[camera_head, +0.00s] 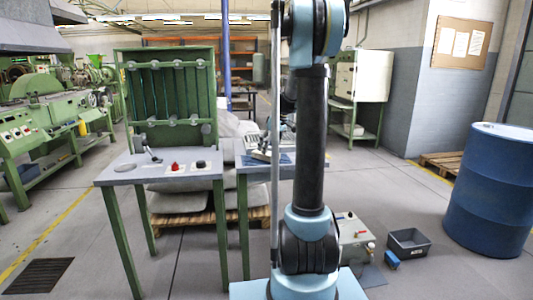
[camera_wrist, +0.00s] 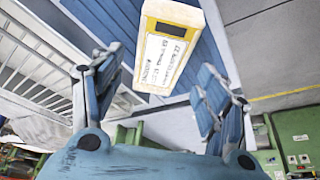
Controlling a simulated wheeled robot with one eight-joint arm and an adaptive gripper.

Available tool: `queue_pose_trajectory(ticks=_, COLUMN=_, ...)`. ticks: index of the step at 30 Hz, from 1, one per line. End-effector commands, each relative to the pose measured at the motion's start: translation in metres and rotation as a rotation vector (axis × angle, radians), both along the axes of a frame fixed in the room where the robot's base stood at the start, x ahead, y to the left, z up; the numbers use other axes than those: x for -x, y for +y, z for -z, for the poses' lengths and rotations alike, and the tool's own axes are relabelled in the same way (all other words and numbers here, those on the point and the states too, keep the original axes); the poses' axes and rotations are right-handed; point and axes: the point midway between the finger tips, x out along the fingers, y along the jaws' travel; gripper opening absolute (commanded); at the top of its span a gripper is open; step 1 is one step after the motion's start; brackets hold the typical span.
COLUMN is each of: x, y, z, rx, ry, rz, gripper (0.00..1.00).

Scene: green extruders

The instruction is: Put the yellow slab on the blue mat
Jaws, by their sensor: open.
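The yellow slab (camera_wrist: 168,48), pale yellow with a white printed label and a dark rectangle, shows in the wrist view. It lies over the blue mat (camera_wrist: 105,20), which has dark stripes; blue shows on both sides of it. Whether the slab rests fully on the mat is hard to tell. My gripper (camera_wrist: 158,68) is open, with one finger on each side of the slab's near part and gaps visible. In the head view the blue mat (camera_head: 285,158) shows on the right-hand table, partly behind my arm; the slab cannot be made out there.
The right-hand table (camera_head: 256,166) carries grey items beside the mat. A left table (camera_head: 135,177) holds a red knob and small parts. A blue barrel (camera_head: 492,190), a grey bin (camera_head: 408,243) and a white box (camera_head: 354,240) stand on the floor at right.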

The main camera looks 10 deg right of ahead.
Motion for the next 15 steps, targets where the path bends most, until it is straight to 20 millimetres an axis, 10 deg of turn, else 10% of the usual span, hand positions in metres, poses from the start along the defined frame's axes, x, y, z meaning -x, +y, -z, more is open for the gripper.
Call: queue_pose_trajectory(ticks=15, x=0.022, y=-0.023, z=-0.076, rx=0.001, ry=-0.001, rz=0.0, gripper=0.68)
